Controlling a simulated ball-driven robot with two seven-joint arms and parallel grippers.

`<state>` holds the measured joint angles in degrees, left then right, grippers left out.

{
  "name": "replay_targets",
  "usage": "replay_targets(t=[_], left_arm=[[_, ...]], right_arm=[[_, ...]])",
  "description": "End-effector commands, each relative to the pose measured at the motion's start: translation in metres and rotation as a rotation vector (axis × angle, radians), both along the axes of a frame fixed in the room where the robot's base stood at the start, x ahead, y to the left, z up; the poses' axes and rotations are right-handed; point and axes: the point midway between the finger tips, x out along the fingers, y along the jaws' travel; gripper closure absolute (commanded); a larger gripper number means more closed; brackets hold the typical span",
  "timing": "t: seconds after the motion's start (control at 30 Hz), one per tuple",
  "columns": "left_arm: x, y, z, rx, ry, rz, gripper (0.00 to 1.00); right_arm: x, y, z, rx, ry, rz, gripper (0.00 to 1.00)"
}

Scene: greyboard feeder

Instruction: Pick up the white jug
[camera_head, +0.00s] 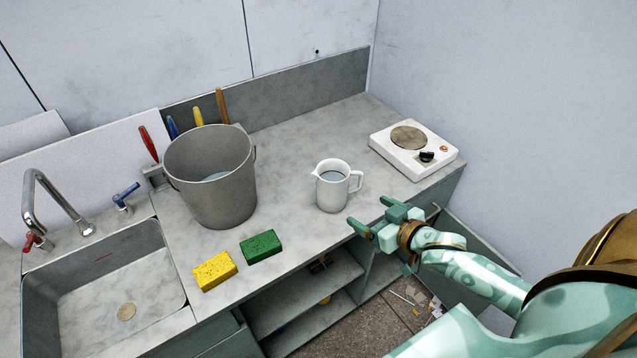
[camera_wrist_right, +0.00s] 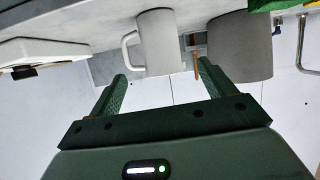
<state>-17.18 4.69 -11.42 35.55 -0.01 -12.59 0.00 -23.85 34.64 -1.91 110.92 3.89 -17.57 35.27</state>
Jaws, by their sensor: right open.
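The white jug (camera_head: 332,187) stands upright on the grey counter (camera_head: 290,200), with its handle toward the right and bluish liquid inside. My right gripper (camera_head: 367,213) is open and empty, to the right of the jug and nearer the front edge, apart from it. In the right wrist view the jug (camera_wrist_right: 158,42) appears upside down beyond the two open fingers of the right gripper (camera_wrist_right: 160,75), with its handle on the left. My left gripper is not in view.
A large grey bucket (camera_head: 212,185) stands left of the jug. A white hotplate (camera_head: 413,148) sits at the back right. A yellow sponge (camera_head: 214,271) and a green sponge (camera_head: 261,246) lie near the front edge. The sink (camera_head: 105,280) is at the left.

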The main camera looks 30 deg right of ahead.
Motion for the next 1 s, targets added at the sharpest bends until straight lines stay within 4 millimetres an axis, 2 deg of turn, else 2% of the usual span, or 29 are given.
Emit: replay_targets(t=[0.17, 0.33, 0.5, 0.77, 1.0], left_arm=[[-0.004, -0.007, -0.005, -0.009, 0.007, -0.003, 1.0], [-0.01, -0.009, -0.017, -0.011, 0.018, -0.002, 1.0], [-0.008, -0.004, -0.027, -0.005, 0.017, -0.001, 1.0], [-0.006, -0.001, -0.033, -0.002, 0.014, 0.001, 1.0], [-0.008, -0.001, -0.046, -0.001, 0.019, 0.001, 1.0]], right_arm=[[0.014, 0.0, -0.009, 0.037, 0.007, -0.019, 0.18], [0.053, 0.003, -0.026, 0.035, 0.006, -0.019, 0.18], [0.086, 0.006, -0.04, 0.035, 0.008, -0.019, 0.18], [0.109, 0.009, -0.047, 0.034, 0.008, -0.019, 0.18], [0.145, 0.014, -0.059, 0.034, 0.01, -0.019, 0.18]])
